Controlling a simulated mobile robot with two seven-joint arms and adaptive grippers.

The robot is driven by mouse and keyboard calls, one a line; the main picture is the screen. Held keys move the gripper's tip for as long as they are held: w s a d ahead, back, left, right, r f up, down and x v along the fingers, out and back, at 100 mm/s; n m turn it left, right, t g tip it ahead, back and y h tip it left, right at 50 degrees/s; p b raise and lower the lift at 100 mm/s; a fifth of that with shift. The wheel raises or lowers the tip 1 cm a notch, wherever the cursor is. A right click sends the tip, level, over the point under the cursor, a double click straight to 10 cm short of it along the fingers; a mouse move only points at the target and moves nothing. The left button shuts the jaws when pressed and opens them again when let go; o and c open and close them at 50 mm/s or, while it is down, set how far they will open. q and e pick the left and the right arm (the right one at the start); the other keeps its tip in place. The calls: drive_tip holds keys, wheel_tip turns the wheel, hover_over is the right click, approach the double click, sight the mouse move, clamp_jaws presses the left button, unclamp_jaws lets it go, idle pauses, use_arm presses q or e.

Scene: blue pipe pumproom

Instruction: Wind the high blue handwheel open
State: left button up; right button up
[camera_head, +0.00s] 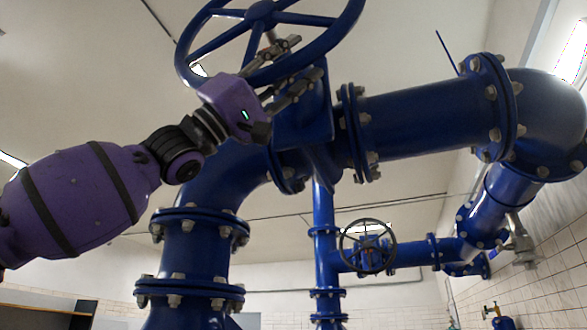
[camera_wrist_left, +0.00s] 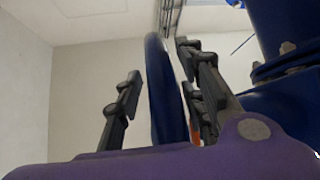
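The high blue handwheel (camera_head: 337,39) is at the top of the head view, on the blue valve body, with its top cut off by the frame edge. My left gripper (camera_head: 296,63), purple with grey fingers, reaches its lower rim from the left. In the left wrist view the blue rim (camera_wrist_left: 165,95) runs between the fingers of my left gripper (camera_wrist_left: 160,85). The left finger stands clear of the rim; the right finger is closer, and I cannot tell if it touches. The gripper is open around the rim. My right gripper is in neither view.
Thick blue flanged pipe (camera_head: 425,115) runs right from the valve and bends down. A smaller dark handwheel (camera_head: 368,246) sits lower on a thinner pipe. A vertical blue flanged pipe (camera_head: 193,260) stands below my left arm. The space left of the wheel is open.

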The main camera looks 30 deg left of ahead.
use_arm(q)
drive_tip(key=shift+r, duration=0.1)
clamp_jaws()
idle(0.4)
